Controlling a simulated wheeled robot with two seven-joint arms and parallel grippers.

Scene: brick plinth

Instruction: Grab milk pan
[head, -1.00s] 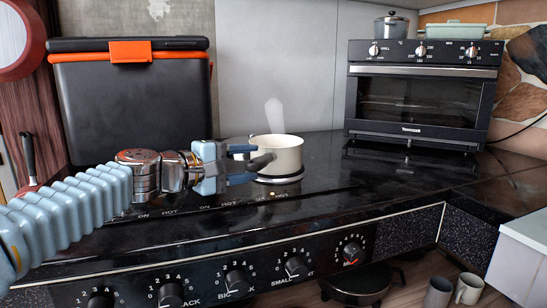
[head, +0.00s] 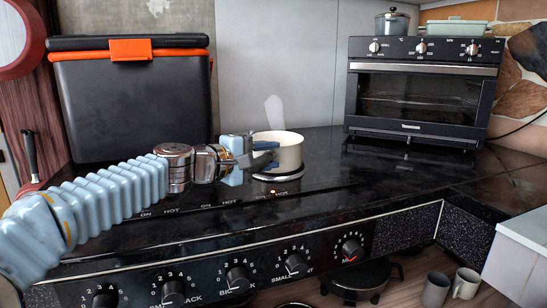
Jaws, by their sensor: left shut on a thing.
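The milk pan (head: 286,156) is a small cream pot at the back of the black stove top. It stands upright at a round burner plate (head: 277,176); I cannot tell whether it touches the plate. My left gripper (head: 262,153) comes in from the left at the pan's left side. Its blue-grey fingers are closed on the pan's dark handle (head: 246,160), which they partly hide. My right gripper is not in view.
A black cooler box (head: 133,105) with an orange latch stands at the back left. A toaster oven (head: 422,92) stands at the back right, with a lidded pot (head: 392,23) on top. The counter right of the pan is clear. Stove knobs (head: 294,264) line the front.

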